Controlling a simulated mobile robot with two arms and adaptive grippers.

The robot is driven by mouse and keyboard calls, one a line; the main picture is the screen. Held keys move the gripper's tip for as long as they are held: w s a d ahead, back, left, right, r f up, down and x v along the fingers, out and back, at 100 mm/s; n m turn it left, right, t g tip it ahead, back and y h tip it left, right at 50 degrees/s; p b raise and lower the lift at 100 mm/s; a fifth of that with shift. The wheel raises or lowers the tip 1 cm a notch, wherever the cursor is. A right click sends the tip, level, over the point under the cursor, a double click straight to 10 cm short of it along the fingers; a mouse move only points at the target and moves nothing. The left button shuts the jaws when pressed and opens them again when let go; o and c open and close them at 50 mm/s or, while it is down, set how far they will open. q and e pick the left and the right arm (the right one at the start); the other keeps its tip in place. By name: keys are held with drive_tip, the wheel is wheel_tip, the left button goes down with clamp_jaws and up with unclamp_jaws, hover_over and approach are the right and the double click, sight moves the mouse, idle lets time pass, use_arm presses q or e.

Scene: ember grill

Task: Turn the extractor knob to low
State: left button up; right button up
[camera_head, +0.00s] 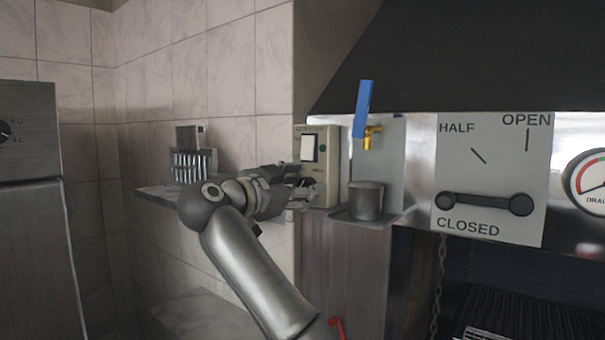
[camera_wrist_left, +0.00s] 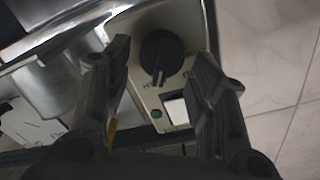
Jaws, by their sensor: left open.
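The extractor panel (camera_head: 331,147) is a pale box on the tiled wall corner, with a white rocker switch (camera_head: 307,149). The black extractor knob (camera_wrist_left: 160,50) shows in the left wrist view, above a green light (camera_wrist_left: 156,113) and the switch; my gripper covers the knob's area in the head view. The knob's pointer is visible, but the lettering is too small to read its setting. My left gripper (camera_head: 306,185) is open in front of the panel's lower part. In the wrist view its fingers lie on either side of the knob; contact cannot be told. My right gripper is not in view.
A metal cup (camera_head: 366,201) stands on a small shelf right of the panel, below a blue-handled brass valve (camera_head: 363,115). A damper lever (camera_head: 487,203) points along CLOSED. A wall shelf (camera_head: 160,200) with a metal holder (camera_head: 192,166) is left of my gripper.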

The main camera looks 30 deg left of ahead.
use_arm(q)
drive_tip(key=shift+w, duration=0.3)
drive_tip(key=shift+d, duration=0.1)
drive_tip(key=shift+c, duration=0.2)
